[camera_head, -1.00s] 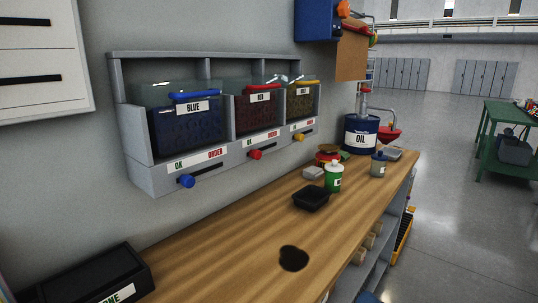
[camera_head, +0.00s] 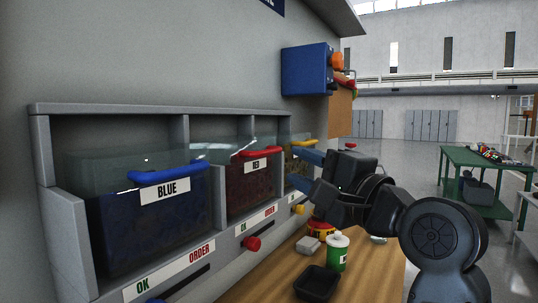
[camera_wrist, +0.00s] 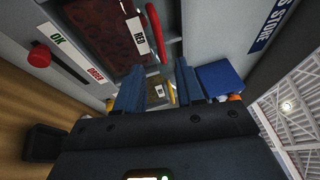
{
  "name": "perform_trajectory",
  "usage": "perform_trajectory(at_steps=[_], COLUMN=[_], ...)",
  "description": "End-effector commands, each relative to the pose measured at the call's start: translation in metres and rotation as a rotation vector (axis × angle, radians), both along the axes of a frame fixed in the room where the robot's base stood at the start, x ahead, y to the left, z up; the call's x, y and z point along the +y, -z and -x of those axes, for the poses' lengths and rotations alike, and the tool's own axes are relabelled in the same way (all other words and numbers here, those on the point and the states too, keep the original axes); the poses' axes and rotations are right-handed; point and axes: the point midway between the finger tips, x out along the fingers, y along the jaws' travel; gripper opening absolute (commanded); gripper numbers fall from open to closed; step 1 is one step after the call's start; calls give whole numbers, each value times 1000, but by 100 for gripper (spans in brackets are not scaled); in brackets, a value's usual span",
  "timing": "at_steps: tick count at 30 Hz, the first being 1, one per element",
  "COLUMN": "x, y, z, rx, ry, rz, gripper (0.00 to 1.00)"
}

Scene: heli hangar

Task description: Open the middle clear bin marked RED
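The middle clear bin marked RED (camera_head: 250,187) sits in the grey wall rack between the BLUE and yellow-handled bins. Its front looks closed, with dark red contents inside. Its red handle (camera_head: 262,152) runs along the top front edge above the RED label. In the wrist view, the RED bin (camera_wrist: 92,25) and its handle (camera_wrist: 154,32) are at the top, left of centre. My gripper (camera_head: 303,170) is in front of the rack, right of the red handle and apart from it. The wrist view shows its two blue fingers (camera_wrist: 160,86) spread, with nothing gripped between them.
The BLUE bin (camera_head: 150,232) is at left, and the yellow-handled bin (camera_head: 301,150) is partly behind my gripper. A red knob (camera_head: 252,244) sticks out below the RED bin. A blue wall box (camera_head: 305,70) hangs beyond. The bench holds a black tray (camera_head: 317,283) and green-white bottle (camera_head: 338,252).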

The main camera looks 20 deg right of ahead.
Motion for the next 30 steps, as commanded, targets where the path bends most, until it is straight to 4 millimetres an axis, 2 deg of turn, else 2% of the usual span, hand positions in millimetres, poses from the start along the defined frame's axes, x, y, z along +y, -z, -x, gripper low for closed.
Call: perform_trajectory(at_steps=[5, 12, 16, 21, 28, 30], x=[5, 13, 16, 18, 18, 18], y=[-5, -11, -12, -13, -13, -13], z=[-16, -52, -66, -74, -74, -74], rx=[-1, 0, 0, 0, -1, -1], ry=[-5, -4, -2, -1, -1, -1], rz=[-4, -1, -2, 0, 0, 0], gripper=[38, 38, 38, 38, 38, 32])
